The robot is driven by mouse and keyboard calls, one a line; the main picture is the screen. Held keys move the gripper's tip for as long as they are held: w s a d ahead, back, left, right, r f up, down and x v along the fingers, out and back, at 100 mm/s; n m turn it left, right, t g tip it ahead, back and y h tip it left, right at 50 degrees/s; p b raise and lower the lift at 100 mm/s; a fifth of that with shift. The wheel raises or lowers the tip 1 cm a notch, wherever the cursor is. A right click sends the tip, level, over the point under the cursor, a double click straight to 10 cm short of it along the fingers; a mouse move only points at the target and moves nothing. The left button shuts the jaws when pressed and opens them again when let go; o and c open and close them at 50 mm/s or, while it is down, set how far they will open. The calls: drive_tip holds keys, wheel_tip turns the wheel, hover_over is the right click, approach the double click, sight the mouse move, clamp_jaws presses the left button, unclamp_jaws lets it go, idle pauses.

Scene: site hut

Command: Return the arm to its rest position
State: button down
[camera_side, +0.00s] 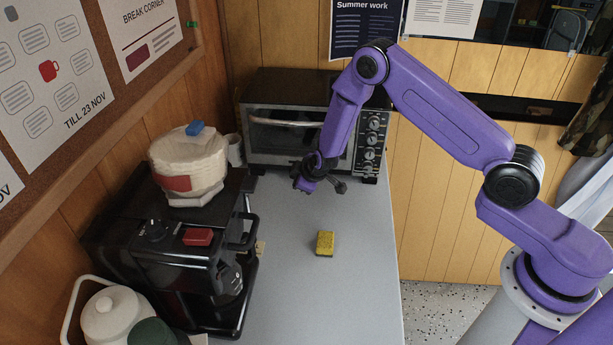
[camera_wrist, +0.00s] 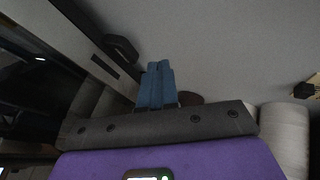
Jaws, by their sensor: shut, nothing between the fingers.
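My purple arm reaches in from the right in the side view, bent at the elbow. My gripper (camera_side: 305,187) hangs above the grey counter (camera_side: 290,290), in front of the toaster oven. In the wrist view the blue fingers of my gripper (camera_wrist: 158,66) are together, with nothing between them. Nothing hangs from the gripper in either view.
A yellow sponge (camera_side: 325,243) lies on the counter nearer the camera than my gripper. The toaster oven (camera_side: 290,155) stands behind. A black coffee machine (camera_side: 165,250) stands left with a wrapped bundle (camera_side: 188,160) on top. The counter's front middle is clear.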

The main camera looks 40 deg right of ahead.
drive_tip(key=s+a+r+n+g+y, duration=0.1)
drive_tip(key=s+a+r+g+y, duration=0.1)
drive_tip(key=s+a+r, duration=0.5)
drive_tip(key=s+a+r+n+g+y, duration=0.2)
drive_tip(key=s+a+r, duration=0.1)
drive_tip(key=s+r, duration=0.85)
drive_tip(key=s+d+r+g+h, duration=0.1)
drive_tip(key=s+d, duration=0.3)
drive_tip(key=s, duration=0.4)
drive_tip(key=s+d+r+n+g+h, duration=0.1)
drive_tip(key=s+d+r, duration=0.2)
drive_tip(key=s, duration=0.6)
drive_tip(key=s+d+r+g, duration=0.1)
drive_tip(key=s+d, duration=0.3)
drive_tip(key=s, duration=0.4)
drive_tip(key=shift+s+d+r+n+h, duration=0.3)
drive_tip(key=shift+r+n+h, duration=0.1)
drive_tip(key=shift+r, duration=0.3)
